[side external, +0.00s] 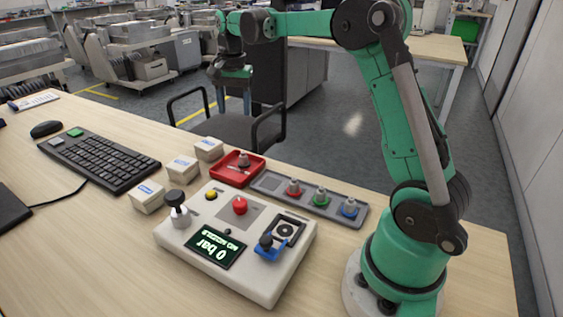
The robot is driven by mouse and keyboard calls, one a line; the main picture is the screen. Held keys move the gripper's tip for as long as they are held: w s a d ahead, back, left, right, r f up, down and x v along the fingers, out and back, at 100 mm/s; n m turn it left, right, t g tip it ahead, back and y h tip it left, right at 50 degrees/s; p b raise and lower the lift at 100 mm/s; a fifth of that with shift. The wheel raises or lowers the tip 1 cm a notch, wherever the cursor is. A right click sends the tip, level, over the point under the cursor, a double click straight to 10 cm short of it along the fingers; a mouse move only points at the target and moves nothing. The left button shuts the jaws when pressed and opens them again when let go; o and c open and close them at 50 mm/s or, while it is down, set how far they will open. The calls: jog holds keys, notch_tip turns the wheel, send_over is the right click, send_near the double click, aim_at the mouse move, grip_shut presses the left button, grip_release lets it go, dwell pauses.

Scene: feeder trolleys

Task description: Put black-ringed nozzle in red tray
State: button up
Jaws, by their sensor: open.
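The red tray (223,172) lies on the desk behind the control box. A small grey nozzle (243,159) stands upright inside it; its ring looks dark, though it is small in this view. My gripper (232,84) is open and empty, raised well above the desk and pointing down, beyond the tray in the picture. It is apart from the nozzle and the tray.
A grey rack (269,182) beside the tray holds red-, green- and blue-ringed nozzles. The control box (176,236) has knobs, a blue holder (268,252) and a display reading 0 bar, no nozzle. Small white boxes (183,168) and a keyboard (98,160) stand left.

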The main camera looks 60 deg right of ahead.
jog(key=s+a+f+n+t, duration=0.1)
jog(key=s+a+n+t, duration=0.5)
jog(key=s+a+n, duration=0.7)
jog(key=shift+s+a+f+n+t, duration=0.15)
jog(key=shift+a+f+n+t, duration=0.2)
jog(key=shift+a, duration=0.85)
